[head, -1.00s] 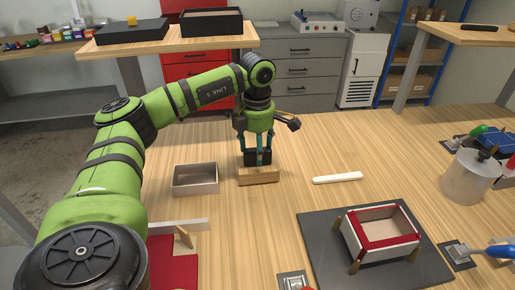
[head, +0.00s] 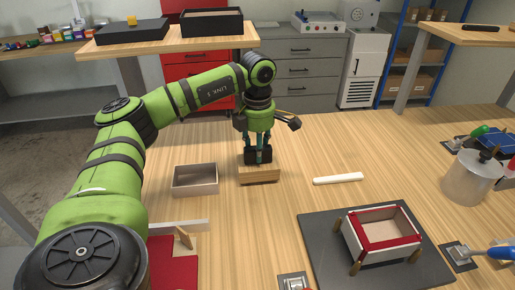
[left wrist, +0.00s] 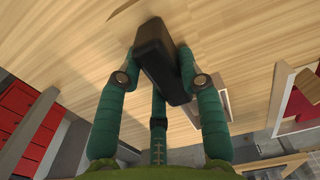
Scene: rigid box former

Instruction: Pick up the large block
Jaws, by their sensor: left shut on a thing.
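The large block (head: 258,175) is light wood, with a dark block-shaped part (head: 258,155) upright on its top. It stands near the middle of the bench in the head view. My left gripper (head: 257,144) comes down from above, its green fingers shut on the dark part. In the left wrist view, this dark part (left wrist: 158,60) sits between the fingers, and the wood is hard to tell from the bench. Whether the block's underside touches the bench is hard to see. My right gripper is not in view.
An open grey box (head: 195,179) stands close to the left of the block. A white bar (head: 338,179) lies to the right. A dark mat (head: 318,245) bears a red-edged white box (head: 350,232) at the front right. A metal pot (head: 468,180) stands farther right.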

